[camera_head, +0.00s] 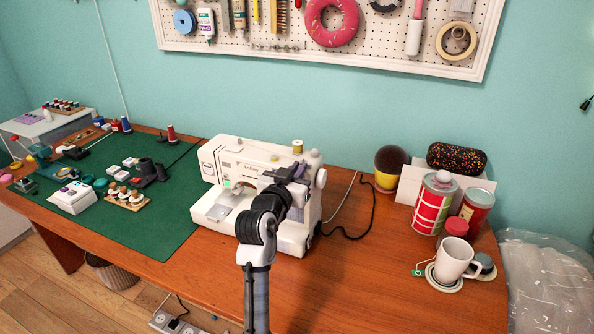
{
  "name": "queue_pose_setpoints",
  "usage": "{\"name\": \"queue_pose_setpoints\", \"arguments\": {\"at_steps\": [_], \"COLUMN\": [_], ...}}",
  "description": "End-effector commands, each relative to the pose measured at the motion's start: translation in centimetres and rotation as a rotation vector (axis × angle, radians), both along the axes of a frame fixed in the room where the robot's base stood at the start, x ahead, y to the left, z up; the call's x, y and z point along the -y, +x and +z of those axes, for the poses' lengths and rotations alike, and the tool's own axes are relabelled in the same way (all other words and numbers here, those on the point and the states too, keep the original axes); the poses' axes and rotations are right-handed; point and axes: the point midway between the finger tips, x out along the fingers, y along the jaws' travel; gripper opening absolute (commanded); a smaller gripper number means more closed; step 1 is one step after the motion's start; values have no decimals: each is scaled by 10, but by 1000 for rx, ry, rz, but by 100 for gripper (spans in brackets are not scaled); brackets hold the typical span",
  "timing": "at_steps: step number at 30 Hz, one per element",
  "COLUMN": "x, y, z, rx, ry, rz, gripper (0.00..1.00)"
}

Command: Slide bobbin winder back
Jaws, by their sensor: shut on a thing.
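A white sewing machine (245,153) stands on the wooden table at the right edge of the green mat. A yellow-topped spool (297,146) stands on its top, and a small white knob (315,153) sits near its right end. The round white handwheel (320,178) is on its right side. My gripper (290,173) reaches in from the front to the upper right of the machine. It is shut on the bobbin winder there, which is mostly hidden behind the fingers. My arm covers part of the machine's front.
The green mat (150,225) to the left carries spools, small boxes and tools. A black cable (362,215) lies right of the machine. Tins, a white mug (455,259) and a dark patterned case (456,158) stand farther right. Bare wood (370,285) lies in front.

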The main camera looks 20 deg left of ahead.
Motion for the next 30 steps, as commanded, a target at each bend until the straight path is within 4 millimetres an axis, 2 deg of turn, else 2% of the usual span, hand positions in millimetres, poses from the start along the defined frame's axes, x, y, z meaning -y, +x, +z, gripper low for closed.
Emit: {"name": "queue_pose_setpoints", "arguments": {"at_steps": [21,22,27,30], "x": [-15,-15,-14,-14], "y": [0,0,0,0], "z": [1,1,1,1], "rx": [2,2,1,1], "ry": [0,0,0,0], "rz": [3,3,3,2], "gripper": [0,9,31,31]}}
